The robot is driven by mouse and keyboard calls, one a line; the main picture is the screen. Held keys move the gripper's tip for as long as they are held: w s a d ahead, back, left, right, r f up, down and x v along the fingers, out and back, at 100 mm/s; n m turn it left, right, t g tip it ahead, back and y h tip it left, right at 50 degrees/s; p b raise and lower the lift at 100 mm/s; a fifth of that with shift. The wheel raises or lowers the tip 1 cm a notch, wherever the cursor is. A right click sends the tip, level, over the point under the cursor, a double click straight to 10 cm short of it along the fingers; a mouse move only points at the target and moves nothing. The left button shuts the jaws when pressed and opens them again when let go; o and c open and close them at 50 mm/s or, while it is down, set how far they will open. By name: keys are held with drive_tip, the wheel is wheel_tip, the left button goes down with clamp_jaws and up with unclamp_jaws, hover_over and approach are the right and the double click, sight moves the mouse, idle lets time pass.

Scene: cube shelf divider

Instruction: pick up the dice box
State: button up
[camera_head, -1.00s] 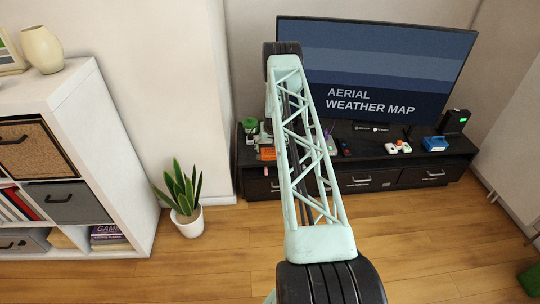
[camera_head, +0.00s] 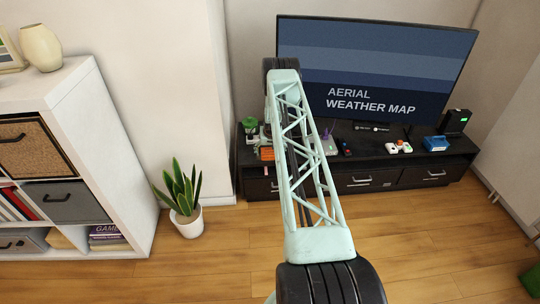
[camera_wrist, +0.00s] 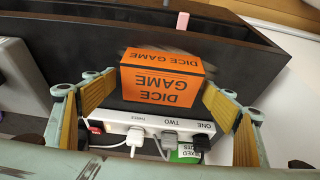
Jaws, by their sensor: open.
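The dice box (camera_wrist: 160,82) is an orange box with "DICE GAME" in black letters, upside down in the wrist view. In the head view it is a small orange patch (camera_head: 266,153) at the left end of the black TV stand, partly behind my arm. My gripper (camera_wrist: 160,110) is open in the wrist view, with one finger on each side of the box. The box appears between the fingers; whether either finger touches it I cannot tell. In the head view the gripper is hidden behind my arm.
A white power strip (camera_wrist: 150,128) with plugs and cables shows beside the box in the wrist view. The TV (camera_head: 380,65) stands on the black TV stand (camera_head: 350,183). A white shelf (camera_head: 125,150) and potted plant (camera_head: 184,200) are at left. Floor in front is clear.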

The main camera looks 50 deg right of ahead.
drive_tip(key=shift+c, duration=0.5)
drive_tip(key=c, duration=1)
drive_tip(key=shift+o, duration=0.2)
drive_tip(key=shift+r, duration=0.1)
drive_tip(key=shift+r, duration=1.7)
drive_tip(key=a, duration=0.1)
drive_tip(key=s+a+p, duration=0.1)
drive_tip(key=a, duration=0.1)
drive_tip(key=s+a, duration=0.1)
drive_tip(key=a, duration=0.1)
drive_tip(key=shift+r+p, duration=0.25)
drive_tip(key=shift+p, duration=0.15)
drive_tip(key=shift+s+a+f+b, duration=0.1)
drive_tip(key=shift+a+f+b, duration=0.1)
drive_tip(key=shift+b, duration=0.75)
drive_tip(key=shift+r+b, duration=0.1)
drive_tip(key=shift+b, duration=0.2)
drive_tip(key=a+b, duration=0.1)
drive_tip(key=b, duration=0.1)
drive_tip(key=s+a+b, duration=0.1)
drive_tip(key=b, duration=0.2)
drive_tip(key=shift+r, duration=0.1)
